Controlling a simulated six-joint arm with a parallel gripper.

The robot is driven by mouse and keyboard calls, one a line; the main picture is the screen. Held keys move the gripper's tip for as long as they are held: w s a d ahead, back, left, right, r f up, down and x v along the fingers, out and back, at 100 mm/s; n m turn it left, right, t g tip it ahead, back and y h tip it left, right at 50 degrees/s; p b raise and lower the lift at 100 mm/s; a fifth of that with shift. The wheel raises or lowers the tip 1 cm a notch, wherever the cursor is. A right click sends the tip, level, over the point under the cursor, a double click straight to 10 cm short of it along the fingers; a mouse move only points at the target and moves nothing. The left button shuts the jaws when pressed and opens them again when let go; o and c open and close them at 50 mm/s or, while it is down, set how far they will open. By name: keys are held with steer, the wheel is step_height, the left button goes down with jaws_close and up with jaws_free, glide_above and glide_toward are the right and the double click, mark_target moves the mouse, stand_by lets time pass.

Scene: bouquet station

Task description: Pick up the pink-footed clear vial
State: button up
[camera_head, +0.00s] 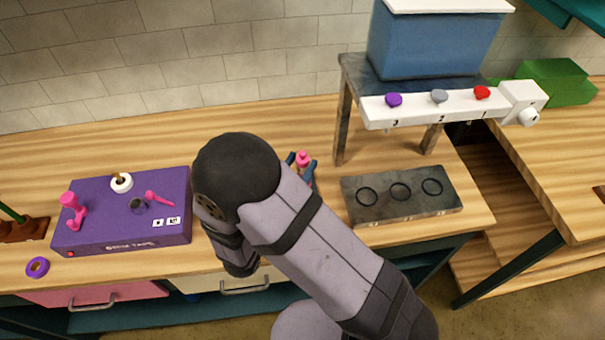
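I cannot make out a clear vial for certain. A small pink piece (303,159) stands upright between slim blue-grey uprights just right of my arm. Its lower part is hidden behind the arm, so I cannot tell whether it belongs to the vial. Two other pink pieces are on the purple box (95,240): an upright one (71,210) at its left end and a small slanted one (158,197) near its right end. My arm fills the middle of the view. My gripper's fingertips cannot be made out.
A grey block (405,212) with three dark rings lies at right. Behind it, a metal stand (343,110) carries a blue bin (430,45) and a white rail (415,110) with purple, grey and red knobs. A purple tape roll (37,267) lies front left. The back-left wooden bench is clear.

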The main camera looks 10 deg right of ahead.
steer(key=shift+x, duration=1.05)
steer(key=shift+c, duration=0.7)
jaws_close()
steer(key=shift+r, duration=0.15)
steer(key=shift+r+b, duration=0.55)
steer(key=shift+r, duration=4.35)
